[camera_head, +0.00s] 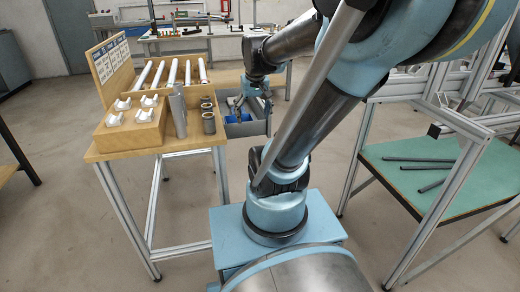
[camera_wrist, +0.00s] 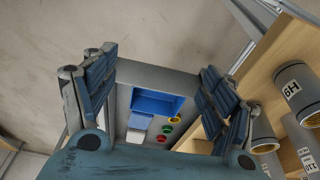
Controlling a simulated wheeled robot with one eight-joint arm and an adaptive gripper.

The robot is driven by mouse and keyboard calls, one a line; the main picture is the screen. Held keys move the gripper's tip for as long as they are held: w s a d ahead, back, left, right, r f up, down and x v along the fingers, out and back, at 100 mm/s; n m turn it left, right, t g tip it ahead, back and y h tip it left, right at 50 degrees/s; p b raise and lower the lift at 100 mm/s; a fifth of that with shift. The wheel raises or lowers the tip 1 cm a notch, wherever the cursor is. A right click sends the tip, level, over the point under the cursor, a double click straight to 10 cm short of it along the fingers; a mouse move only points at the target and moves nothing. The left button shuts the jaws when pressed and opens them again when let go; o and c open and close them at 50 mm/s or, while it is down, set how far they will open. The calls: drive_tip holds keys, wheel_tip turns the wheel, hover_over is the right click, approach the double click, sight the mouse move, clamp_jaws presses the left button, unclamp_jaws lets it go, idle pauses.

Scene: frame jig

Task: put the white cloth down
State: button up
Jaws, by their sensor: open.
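A small white piece that looks like the white cloth (camera_wrist: 138,122) lies in the grey drawer (camera_wrist: 122,80), beside a blue bin (camera_wrist: 158,102), in the wrist view. My gripper (camera_wrist: 158,95) is open, its two fingers wide apart on either side of the drawer's contents. Nothing shows held between them. In the head view my gripper (camera_head: 254,98) hangs over the open drawer (camera_head: 248,129) at the right side of the wooden table. The cloth cannot be made out in that view.
Coloured rings (camera_wrist: 168,130) lie beside the white piece. Labelled grey cylinders (camera_wrist: 292,82) stand close on the right. The wooden table (camera_head: 135,152) also carries white parts in a wooden block (camera_head: 131,127) and several white rods. A green-topped frame (camera_head: 400,178) stands at right.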

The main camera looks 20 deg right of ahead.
drive_tip(key=s+f, duration=0.8)
drive_tip(key=s, duration=0.3)
drive_tip(key=shift+s+g, duration=0.25)
drive_tip(key=shift+g, duration=0.05)
drive_tip(key=shift+a, duration=0.1)
drive_tip(key=shift+w+f, duration=0.15)
drive_tip(key=shift+w, duration=0.35)
drive_tip(key=shift+o, duration=0.4)
